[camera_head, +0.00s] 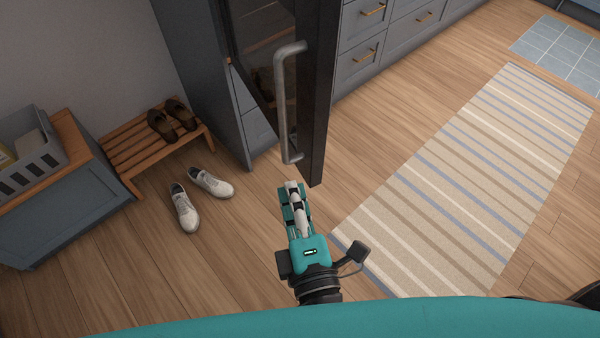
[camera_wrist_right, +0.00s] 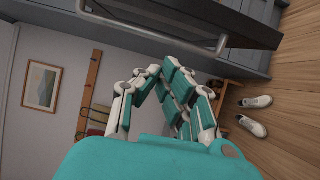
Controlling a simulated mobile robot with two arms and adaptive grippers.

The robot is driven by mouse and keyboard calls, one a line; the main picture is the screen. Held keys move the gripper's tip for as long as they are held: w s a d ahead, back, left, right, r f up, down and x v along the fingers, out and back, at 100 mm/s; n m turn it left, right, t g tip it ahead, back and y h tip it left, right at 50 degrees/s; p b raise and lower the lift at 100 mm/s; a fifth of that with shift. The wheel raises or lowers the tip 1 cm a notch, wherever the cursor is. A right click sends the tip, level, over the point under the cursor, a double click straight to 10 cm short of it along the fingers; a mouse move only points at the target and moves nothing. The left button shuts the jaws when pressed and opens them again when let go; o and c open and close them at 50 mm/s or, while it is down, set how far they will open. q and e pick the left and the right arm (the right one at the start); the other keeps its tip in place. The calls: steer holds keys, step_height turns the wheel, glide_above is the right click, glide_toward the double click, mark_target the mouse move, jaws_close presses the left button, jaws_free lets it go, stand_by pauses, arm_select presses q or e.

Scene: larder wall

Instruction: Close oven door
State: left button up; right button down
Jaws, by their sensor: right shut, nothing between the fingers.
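The oven door (camera_head: 316,110) is a dark panel that stands open, jutting out from the tall grey cabinet. Its long grey bar handle (camera_head: 284,105) runs along the left face of the door. My right gripper (camera_head: 292,187) is shut and empty, just below the handle's lower end in the head view, and it looks apart from it. In the right wrist view the fingers (camera_wrist_right: 158,74) come together below the handle (camera_wrist_right: 150,35), and the door (camera_wrist_right: 215,18) crosses the top. My left gripper is not in view.
White shoes (camera_head: 196,195) lie on the floor left of my gripper, by a wooden rack (camera_head: 135,160) with brown shoes. A blue-grey cabinet (camera_head: 75,215) with a crate stands far left. A striped rug (camera_head: 470,175) lies right. Drawers (camera_head: 365,50) stand behind the door.

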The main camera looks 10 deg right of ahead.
steer(key=w+d+p, duration=0.2)
steer(key=w+p, duration=0.2)
steer(key=w, duration=0.7)
steer(key=shift+d+p, duration=0.25)
steer(key=shift+p, duration=0.05)
steer(key=shift+w+f, duration=0.1)
